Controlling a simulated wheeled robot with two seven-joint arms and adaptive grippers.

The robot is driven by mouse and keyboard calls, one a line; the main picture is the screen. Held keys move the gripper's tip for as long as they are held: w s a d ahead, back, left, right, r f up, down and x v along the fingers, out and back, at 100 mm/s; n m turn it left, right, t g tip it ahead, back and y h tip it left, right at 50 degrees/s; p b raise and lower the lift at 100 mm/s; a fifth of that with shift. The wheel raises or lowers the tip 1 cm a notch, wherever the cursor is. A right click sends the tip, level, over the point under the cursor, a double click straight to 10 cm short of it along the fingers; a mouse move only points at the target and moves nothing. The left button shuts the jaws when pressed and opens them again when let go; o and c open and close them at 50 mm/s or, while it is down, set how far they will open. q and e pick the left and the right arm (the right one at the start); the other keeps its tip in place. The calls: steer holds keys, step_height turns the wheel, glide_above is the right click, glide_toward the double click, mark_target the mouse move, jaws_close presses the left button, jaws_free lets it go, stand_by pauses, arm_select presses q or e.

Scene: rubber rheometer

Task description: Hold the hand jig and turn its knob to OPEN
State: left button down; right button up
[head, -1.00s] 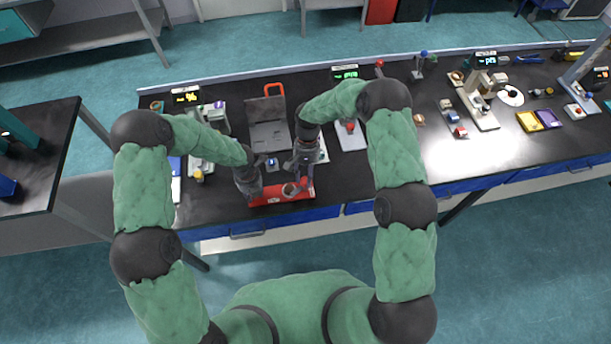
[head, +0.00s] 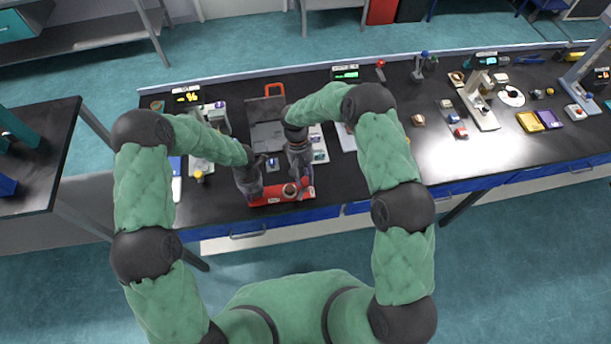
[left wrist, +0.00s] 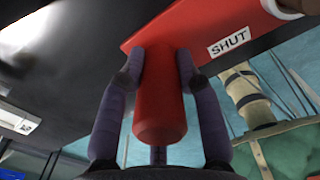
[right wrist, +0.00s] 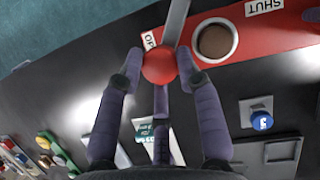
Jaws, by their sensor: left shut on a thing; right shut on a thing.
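The hand jig is a red flat body (head: 275,199) at the table's front edge, with a SHUT label (left wrist: 229,41) and a partly covered OPEN label (right wrist: 148,41). My left gripper (left wrist: 160,75) is shut around its red cylindrical handle (left wrist: 160,115). My right gripper (right wrist: 160,72) is shut on the red ball knob (right wrist: 159,65) at the end of a metal lever (right wrist: 176,20). The lever crosses beside the OPEN label and covers part of it. A round brown disc in a pale ring (right wrist: 215,40) lies on the jig between the labels.
A small blue-topped button block (right wrist: 260,120) is close behind the jig. Other instruments fill the right side. The floor in front is clear.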

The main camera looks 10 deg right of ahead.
arm_select(q)
steer(key=shift+d, duration=0.1)
arm_select(e)
steer(key=n, duration=0.2)
steer(key=n+h, duration=0.1)
steer(key=n, duration=0.1)
steer(key=n+t+h, duration=0.1)
steer(key=n, duration=0.1)
steer(key=shift+s+a, duration=0.15)
steer(key=shift+a, duration=0.1)
steer(key=shift+n, duration=0.4)
steer(key=o, duration=1.1)
steer(key=v, duration=1.2)
steer(key=shift+s, duration=0.1)
